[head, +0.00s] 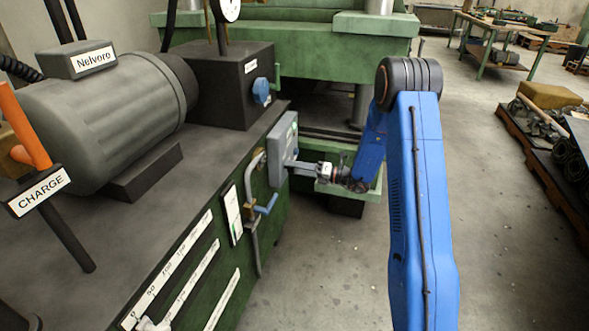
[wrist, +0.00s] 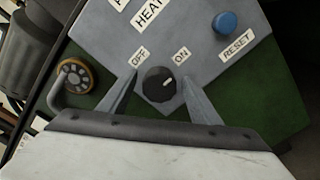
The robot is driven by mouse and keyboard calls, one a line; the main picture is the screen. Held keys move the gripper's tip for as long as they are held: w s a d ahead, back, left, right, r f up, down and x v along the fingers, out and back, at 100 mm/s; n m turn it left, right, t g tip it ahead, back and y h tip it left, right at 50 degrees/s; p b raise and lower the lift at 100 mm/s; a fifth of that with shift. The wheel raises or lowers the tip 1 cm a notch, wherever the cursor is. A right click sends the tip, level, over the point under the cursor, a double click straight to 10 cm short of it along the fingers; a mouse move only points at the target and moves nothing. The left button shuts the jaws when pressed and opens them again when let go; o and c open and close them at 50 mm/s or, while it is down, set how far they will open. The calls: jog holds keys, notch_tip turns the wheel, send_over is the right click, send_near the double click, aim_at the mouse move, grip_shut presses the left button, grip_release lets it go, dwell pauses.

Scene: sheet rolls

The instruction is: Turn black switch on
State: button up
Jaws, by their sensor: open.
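The black switch (wrist: 159,84) is a round knob on a grey panel (wrist: 205,40) in the wrist view. Its white mark points up and right, to the side of the ON label (wrist: 181,53); the other label (wrist: 138,56) seems to read OFF. My gripper (wrist: 159,80) is open, with one finger on each side of the knob and visible gaps between. Whether the fingertips reach the knob's depth is hard to tell. In the head view my gripper (head: 303,167) is at the front of the grey box (head: 283,145); the switch is hidden there.
A blue button (wrist: 225,22) with a RESET label (wrist: 237,46) is right of the switch.

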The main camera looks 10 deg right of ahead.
jog(key=v, duration=1.7)
jog(key=s+a+r+n+g+h, duration=0.25)
jog(key=s+a+r+n, duration=0.2)
jog(key=s, duration=0.25)
jog(key=s+a+r+n+g+h, duration=0.1)
jog(key=s+a+r+n+g, duration=0.35)
jog(key=s+n, duration=0.2)
jog(key=s+a+r+n+g+h, duration=0.1)
jog(key=s+a+r+n+g, duration=0.1)
jog(key=s+a+r+n, duration=0.4)
jog(key=s+d+r+n+t+h, duration=0.1)
jog(key=s+d+n+h, duration=0.1)
jog(key=s+n, duration=0.4)
jog(key=s+d+r+n+t+h, duration=0.1)
jog(key=s+d+n+t+h, duration=0.1)
jog(key=s+n+h, duration=0.3)
jog(key=s+d+r+n+t+h, duration=0.1)
jog(key=s+d+n+h, duration=0.2)
jog(key=s, duration=0.9)
jog(key=shift+s+d+r+n+t+h, duration=0.35)
jog(key=shift+n+h, duration=0.2)
jog(key=shift+n, duration=1.25)
